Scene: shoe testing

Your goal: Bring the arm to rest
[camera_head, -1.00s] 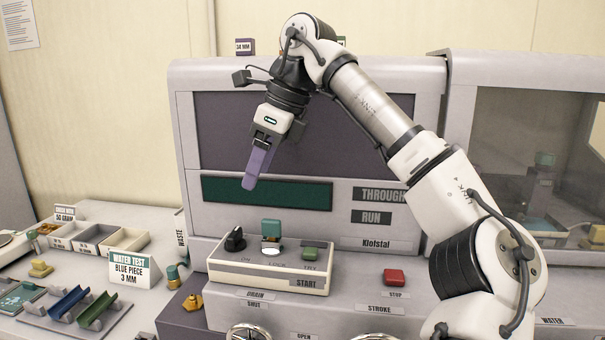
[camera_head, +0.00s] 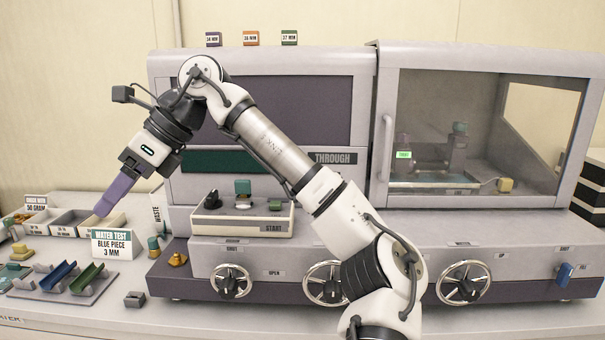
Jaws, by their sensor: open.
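My gripper (camera_head: 116,194) has purple fingers that point down and to the left. It hangs in the air in front of the left end of the machine, and in the picture its tips overlap the compartment tray (camera_head: 62,228). I see the fingers nearly edge-on, with nothing visible between them. My white and grey arm reaches up from the lower right and bends at a high elbow. It hides part of the machine front (camera_head: 210,250), including the area right of the start panel (camera_head: 243,222).
The sign "Water test, blue piece, 3 mm" (camera_head: 112,243) stands below the gripper. A blue trough (camera_head: 58,275) and a green trough (camera_head: 88,278) lie in front. Handwheels (camera_head: 464,283) stick out from the machine. A glazed chamber (camera_head: 485,130) is at right. The front counter is mostly clear.

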